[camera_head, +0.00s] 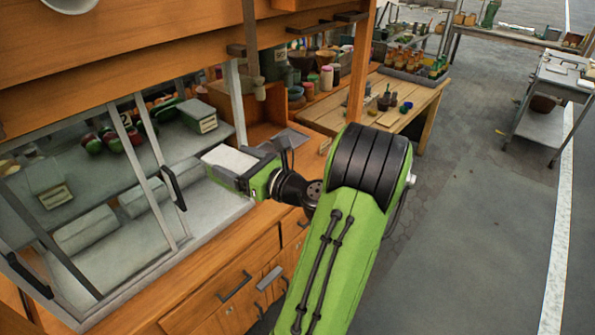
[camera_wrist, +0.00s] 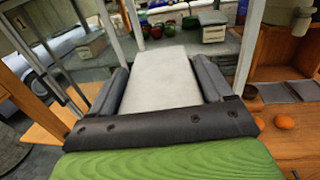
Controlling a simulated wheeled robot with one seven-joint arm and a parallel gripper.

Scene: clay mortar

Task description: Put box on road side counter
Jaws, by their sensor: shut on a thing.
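A pale grey-white box (camera_head: 228,158) is held between the fingers of my gripper (camera_head: 236,168), in front of the display case's opening. In the wrist view the box (camera_wrist: 162,82) lies flat between the two dark fingers, which touch its sides. A wooden counter (camera_head: 428,98) with small bottles and jars stands beyond the stall, beside the paved road. I cannot tell whether this is the counter that the task names. The box's underside is hidden.
The display case (camera_head: 100,250) has metal frames and dark handles close to my gripper; similar boxes (camera_head: 85,230) and green and red produce sit inside. A wooden post (camera_head: 360,65) stands between the stall and the counter. The road (camera_head: 470,220) is clear.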

